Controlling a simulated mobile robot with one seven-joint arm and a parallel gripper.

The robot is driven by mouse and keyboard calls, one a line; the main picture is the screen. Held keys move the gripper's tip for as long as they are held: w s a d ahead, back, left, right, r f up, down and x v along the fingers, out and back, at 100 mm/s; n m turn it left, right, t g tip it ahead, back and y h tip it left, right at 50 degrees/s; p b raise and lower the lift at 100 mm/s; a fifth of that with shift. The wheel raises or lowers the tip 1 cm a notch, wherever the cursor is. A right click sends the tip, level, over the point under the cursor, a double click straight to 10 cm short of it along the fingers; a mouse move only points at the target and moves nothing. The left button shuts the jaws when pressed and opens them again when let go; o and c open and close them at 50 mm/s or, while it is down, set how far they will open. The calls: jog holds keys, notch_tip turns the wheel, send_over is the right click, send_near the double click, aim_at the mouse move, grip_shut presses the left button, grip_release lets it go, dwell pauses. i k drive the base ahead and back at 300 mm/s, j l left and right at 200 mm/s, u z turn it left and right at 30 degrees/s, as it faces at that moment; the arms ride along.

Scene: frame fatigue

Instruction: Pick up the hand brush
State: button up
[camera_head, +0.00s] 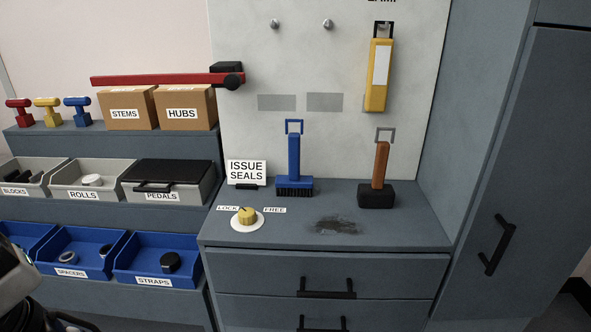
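The hand brush (294,160) is blue, with a loop at the top of its handle and dark bristles along its wide base. It stands upright, bristles down, on the grey cabinet top (281,238), near the back panel. Part of my arm and what looks like my gripper (62,322) show at the lower left edge, cut off by the frame. They are well to the left of the brush and apart from it. The fingertips are not clear, so I cannot tell whether the gripper is open or shut.
A mallet (378,195) with a brown handle stands right of the brush. An "ISSUE SEALS" sign (246,171) is close on its left. A yellow knob (247,215) and dark stain (334,225) lie in front. A red bar (160,79) sticks out at upper left.

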aim_at(286, 185)
jog(key=j+z, duration=0.1)
jog(key=z, duration=0.35)
jog(key=j+z, duration=0.3)
jog(key=j, duration=0.2)
jog(key=k+j+z, duration=0.1)
jog(key=j+z, duration=0.15)
jog(key=j, duration=0.2)
jog(key=k+j, duration=0.1)
jog(key=j, duration=0.3)
jog(key=k+j+z, duration=0.1)
jog(key=j, duration=0.25)
jog(key=k+j, duration=0.1)
jog(key=j, duration=0.3)
jog(key=k+j, duration=0.1)
jog(key=j, duration=0.3)
jog(key=k+j+z, duration=0.1)
jog(key=j, duration=0.25)
jog(key=i, duration=1)
